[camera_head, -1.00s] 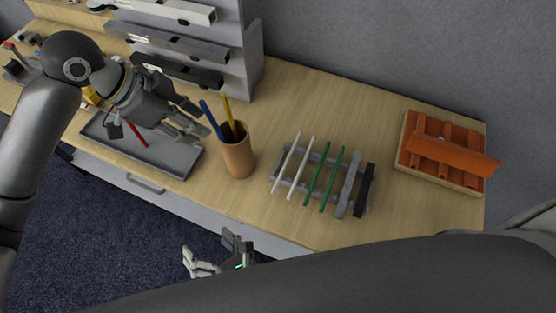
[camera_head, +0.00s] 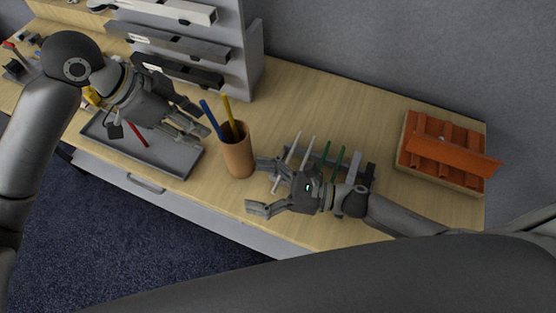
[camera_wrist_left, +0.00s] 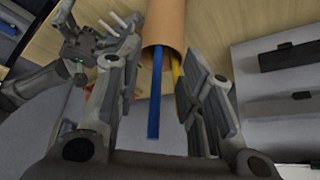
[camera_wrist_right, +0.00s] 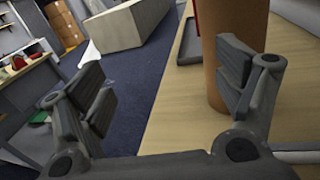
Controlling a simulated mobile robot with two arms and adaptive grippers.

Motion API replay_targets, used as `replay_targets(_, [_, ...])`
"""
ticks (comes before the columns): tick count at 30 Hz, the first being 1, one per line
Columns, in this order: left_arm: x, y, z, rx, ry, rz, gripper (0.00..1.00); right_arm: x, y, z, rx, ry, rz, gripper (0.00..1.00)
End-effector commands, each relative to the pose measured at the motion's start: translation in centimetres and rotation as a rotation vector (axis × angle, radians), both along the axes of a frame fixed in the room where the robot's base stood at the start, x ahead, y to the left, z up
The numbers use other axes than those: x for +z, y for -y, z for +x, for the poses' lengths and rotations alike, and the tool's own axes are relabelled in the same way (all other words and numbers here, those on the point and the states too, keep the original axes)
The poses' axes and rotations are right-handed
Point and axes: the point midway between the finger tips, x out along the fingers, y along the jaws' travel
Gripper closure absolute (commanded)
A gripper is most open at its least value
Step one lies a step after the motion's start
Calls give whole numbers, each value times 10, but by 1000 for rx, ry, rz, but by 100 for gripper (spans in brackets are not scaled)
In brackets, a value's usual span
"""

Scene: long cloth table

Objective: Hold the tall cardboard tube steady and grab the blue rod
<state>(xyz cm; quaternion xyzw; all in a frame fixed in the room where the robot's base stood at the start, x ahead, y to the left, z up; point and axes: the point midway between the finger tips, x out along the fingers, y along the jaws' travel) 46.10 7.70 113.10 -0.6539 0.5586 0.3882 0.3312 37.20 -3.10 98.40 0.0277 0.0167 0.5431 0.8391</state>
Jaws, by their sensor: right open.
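The tall cardboard tube (camera_head: 238,157) stands upright on the table, with the blue rod (camera_head: 211,118) and a yellow rod (camera_head: 228,110) sticking out of its top. My left gripper (camera_head: 192,120) is open just left of the rods. In the left wrist view the blue rod (camera_wrist_left: 155,95) shows between its spread fingers, with the tube (camera_wrist_left: 163,22) beyond. My right gripper (camera_head: 259,186) is open, low and just right of the tube. In the right wrist view the tube (camera_wrist_right: 222,60) is partly hidden behind the right-hand finger. Neither gripper visibly holds anything.
A rack with white and green sticks (camera_head: 325,165) is partly hidden behind my right gripper. A grey tray (camera_head: 175,157) with a red stick (camera_head: 136,134) lies under my left gripper. An orange-filled wooden box (camera_head: 409,146) stands at right; a grey shelf (camera_head: 250,60) is behind.

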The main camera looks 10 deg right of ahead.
Motion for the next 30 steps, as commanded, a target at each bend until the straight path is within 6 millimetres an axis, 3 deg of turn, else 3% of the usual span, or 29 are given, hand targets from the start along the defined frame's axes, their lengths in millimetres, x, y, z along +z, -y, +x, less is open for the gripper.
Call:
replay_targets(3, [0,0,0,0,0,0,64,2,31,23,-96,36,-5,13])
replay_targets(6, [0,0,0,0,0,0,64,0,47,37,-162,49,-19,13])
replay_targets(11, [0,0,0,0,0,0,64,-2,54,47,-206,56,-33,13])
replay_targets(30, [0,0,0,0,0,0,64,-2,-21,103,-206,57,-34,13])
